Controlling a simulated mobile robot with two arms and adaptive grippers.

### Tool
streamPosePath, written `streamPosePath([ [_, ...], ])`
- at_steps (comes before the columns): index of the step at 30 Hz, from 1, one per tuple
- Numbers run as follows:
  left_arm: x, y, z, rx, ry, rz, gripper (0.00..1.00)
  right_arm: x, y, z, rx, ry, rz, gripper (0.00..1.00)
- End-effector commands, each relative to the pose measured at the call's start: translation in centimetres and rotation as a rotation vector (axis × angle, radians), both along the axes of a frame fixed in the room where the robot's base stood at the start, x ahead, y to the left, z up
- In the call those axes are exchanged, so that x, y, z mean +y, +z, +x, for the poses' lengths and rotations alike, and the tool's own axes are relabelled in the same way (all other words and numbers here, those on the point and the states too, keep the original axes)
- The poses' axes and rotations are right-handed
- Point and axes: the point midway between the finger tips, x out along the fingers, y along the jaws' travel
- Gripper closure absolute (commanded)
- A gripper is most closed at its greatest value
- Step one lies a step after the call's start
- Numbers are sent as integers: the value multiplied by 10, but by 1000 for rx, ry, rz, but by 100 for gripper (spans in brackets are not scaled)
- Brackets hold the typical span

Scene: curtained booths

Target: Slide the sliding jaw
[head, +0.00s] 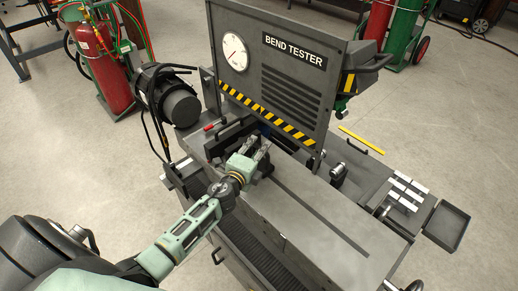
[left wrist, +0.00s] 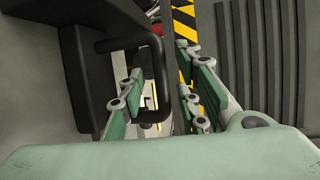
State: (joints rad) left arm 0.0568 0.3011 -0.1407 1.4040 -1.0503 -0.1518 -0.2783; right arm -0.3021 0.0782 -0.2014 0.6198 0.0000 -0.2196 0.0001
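The sliding jaw appears to be the dark block (head: 228,136) on the bed of the bend tester, below the striped edge of its upright panel. In the left wrist view the dark block (left wrist: 80,75) fills the left side and carries a black loop handle (left wrist: 157,75). My left gripper (head: 262,146) reaches over the bed beside the block. In the left wrist view its fingers (left wrist: 160,98) are apart, with the handle's bar between them. I cannot tell whether either finger touches the bar. My right gripper is not in view.
The bend tester panel (head: 270,65) with its dial rises behind the gripper. The bed (head: 310,215) has a long slot and is clear toward the lower right. Metal strips lie on a side shelf (head: 408,190) with a dark tray (head: 447,226) beyond. A red cylinder (head: 100,65) stands upper left.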

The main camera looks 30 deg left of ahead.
Motion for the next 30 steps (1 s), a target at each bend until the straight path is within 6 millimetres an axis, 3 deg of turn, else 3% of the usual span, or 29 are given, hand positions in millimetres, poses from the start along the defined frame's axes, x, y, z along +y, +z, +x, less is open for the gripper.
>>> streamPosePath([
  [5, 0, -2, 11, 0, -1, 0, 69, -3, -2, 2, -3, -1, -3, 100],
  [13, 1, -2, 12, 1, -1, 0, 69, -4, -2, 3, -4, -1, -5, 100],
  [23, 1, -2, 12, 1, 0, -1, 98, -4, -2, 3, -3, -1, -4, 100],
  [30, 1, -3, 12, 2, 1, -2, 100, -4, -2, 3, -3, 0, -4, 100],
])
